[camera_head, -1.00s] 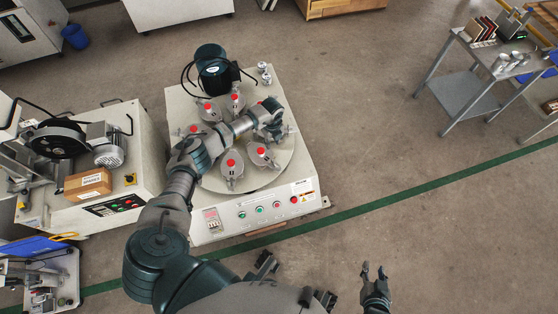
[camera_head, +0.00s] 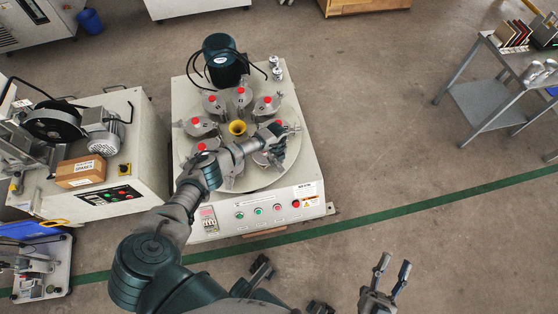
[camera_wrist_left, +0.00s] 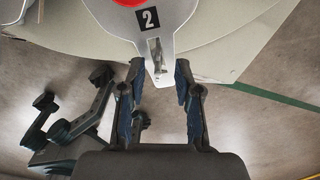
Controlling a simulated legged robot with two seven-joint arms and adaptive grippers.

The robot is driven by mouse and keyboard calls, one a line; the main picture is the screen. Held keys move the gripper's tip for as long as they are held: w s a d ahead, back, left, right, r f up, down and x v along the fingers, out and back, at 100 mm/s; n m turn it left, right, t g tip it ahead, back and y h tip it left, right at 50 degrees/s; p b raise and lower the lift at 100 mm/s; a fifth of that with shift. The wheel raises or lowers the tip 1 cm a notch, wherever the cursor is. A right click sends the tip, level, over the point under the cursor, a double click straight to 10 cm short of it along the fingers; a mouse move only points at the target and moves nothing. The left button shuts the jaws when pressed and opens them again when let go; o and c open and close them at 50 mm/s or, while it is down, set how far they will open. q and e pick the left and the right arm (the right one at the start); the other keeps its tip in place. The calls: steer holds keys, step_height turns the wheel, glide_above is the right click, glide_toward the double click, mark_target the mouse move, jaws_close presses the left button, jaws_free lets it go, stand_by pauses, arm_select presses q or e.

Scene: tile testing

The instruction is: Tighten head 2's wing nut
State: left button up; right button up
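Head 2, a grey plate with a red cap and a black "2" label (camera_wrist_left: 149,19), fills the top of the left wrist view. Its narrow end, with a slotted metal fitting (camera_wrist_left: 157,58) that may be the wing nut, points between the fingers of my left gripper (camera_wrist_left: 158,72). Those fingers are apart, one on each side, with visible gaps. In the head view my left gripper (camera_head: 285,130) is over the right side of the round turntable (camera_head: 222,184), its arm hiding some heads. My right gripper (camera_head: 393,262) is open and empty over the floor at the lower right.
Several other red-capped heads ring a yellow centre piece (camera_head: 238,128). A dark motor housing (camera_head: 221,60) with black cables stands behind them. The front control panel (camera_head: 262,210) has buttons.

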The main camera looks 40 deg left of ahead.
arm_select(q)
steer(key=shift+f, duration=0.5)
steer(key=shift+a+f, duration=0.1)
steer(key=shift+a, duration=0.15)
steer(key=shift+d, duration=0.1)
jaws_close()
arm_select(e)
steer(key=shift+s+a+r+t, duration=0.15)
steer(key=shift+s+r+t, duration=0.05)
steer(key=shift+r+t, duration=0.3)
